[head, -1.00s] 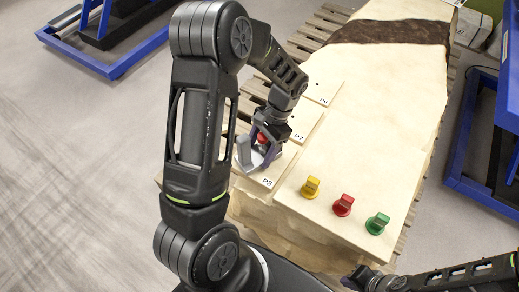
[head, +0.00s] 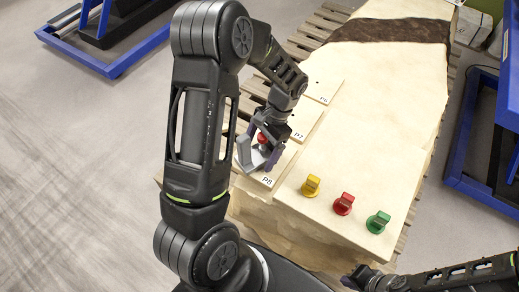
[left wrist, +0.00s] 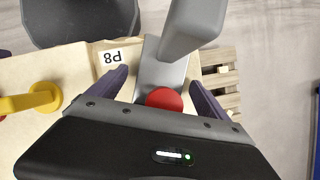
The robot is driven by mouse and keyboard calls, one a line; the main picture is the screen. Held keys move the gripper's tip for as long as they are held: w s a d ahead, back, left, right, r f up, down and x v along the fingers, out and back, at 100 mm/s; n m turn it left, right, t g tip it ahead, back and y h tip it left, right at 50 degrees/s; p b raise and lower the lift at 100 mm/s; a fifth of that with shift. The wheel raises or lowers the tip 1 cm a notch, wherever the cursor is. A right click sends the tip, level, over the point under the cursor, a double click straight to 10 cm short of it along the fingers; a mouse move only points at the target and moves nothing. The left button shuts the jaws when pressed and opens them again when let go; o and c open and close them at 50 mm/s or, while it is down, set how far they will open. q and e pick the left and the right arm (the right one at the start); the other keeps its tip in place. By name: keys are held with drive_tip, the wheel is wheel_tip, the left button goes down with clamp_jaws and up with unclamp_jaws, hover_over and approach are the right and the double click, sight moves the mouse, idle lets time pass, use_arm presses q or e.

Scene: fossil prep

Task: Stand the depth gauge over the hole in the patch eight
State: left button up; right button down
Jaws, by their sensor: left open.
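The depth gauge (head: 243,154) is a grey piece with a red knob (head: 263,138). It stands on the patch marked P8 (head: 284,171). My left gripper (head: 265,150) is around the gauge from above. In the left wrist view the gauge (left wrist: 165,72) lies between the two spread purple fingers (left wrist: 160,80), with a gap on each side. The hole in P8 is not visible, so I cannot tell whether the gauge is over it. My right gripper (head: 358,280) is at the bottom right, dark and partly cut off, away from the patches.
Patches P7 (head: 308,120) and P6 (head: 325,88) lie farther back. Yellow (head: 311,186), red (head: 343,204) and green (head: 378,222) knobs stand on the pale slab (head: 375,120) to the right. Wooden slats show beside the slab.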

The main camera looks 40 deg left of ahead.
use_arm(q)
drive_tip(key=shift+v, duration=3.95)
